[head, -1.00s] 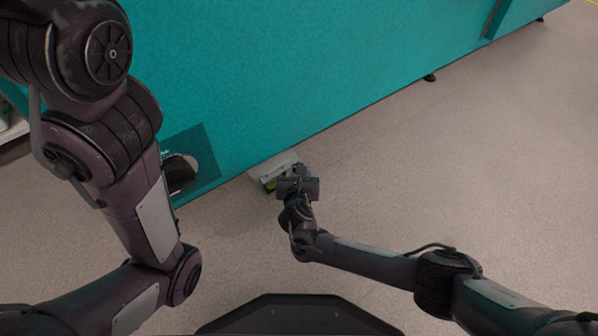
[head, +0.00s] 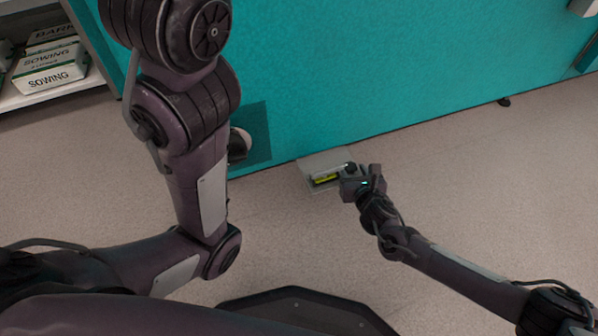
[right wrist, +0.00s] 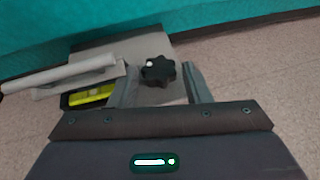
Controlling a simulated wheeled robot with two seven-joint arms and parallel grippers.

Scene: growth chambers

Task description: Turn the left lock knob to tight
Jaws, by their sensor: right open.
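A black lobed knob (right wrist: 158,71) with a small white mark shows in the right wrist view, in front of a grey plate (right wrist: 110,52). In the head view the knob (head: 349,167) is a small dark shape at the foot of the teal wall. My right gripper (head: 353,178) is open at the knob. In the right wrist view its two fingers stand on either side of the knob; I cannot tell whether they touch it. My left arm crosses the head view, but its gripper is out of the picture.
A yellow-green strip (right wrist: 90,95) and a pale bar (right wrist: 60,77) lie left of the knob. The teal wall (head: 390,70) rises behind. A shelf with SOWING boxes (head: 52,77) stands at upper left. Open floor (head: 500,190) lies to the right.

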